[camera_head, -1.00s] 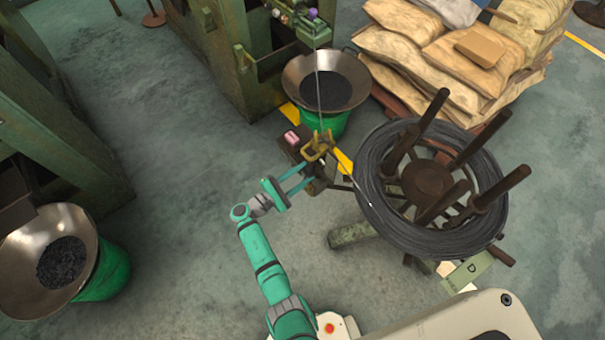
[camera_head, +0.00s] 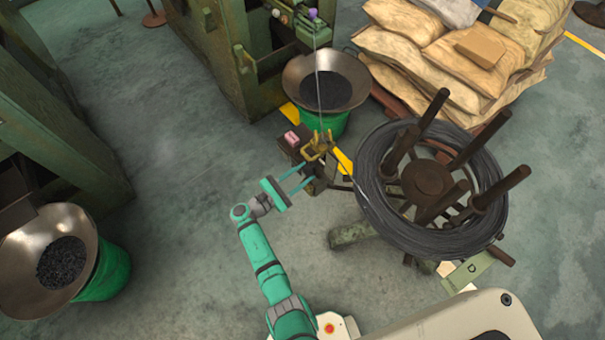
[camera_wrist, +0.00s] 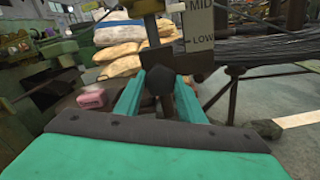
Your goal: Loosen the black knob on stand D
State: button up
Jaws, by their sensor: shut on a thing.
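The black knob (camera_wrist: 158,81) is dark and rounded, on the post below the scale plate (camera_wrist: 199,28) marked MID and LOW in the wrist view. My gripper (camera_wrist: 160,84) has one teal finger on each side of the knob and is shut on it. In the head view my gripper (camera_head: 309,170) reaches the dark post under the brass wire guide (camera_head: 319,147); the knob is too small to make out there. Stand D carries a large coil of grey wire (camera_head: 375,210), and its green plate (camera_head: 468,270) shows the letter D.
A wire runs from the guide up to the machine (camera_head: 225,60). A pink block (camera_head: 291,138) sits on a box beside the post. A metal bowl on a green bin (camera_head: 325,85) and stacked sacks (camera_head: 420,60) stand behind.

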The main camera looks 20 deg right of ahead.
jog(key=shift+w+a, duration=0.1)
jog(key=o, duration=1)
jog(key=shift+o, duration=0.2)
jog(key=v, duration=1)
jog(key=shift+a, duration=0.35)
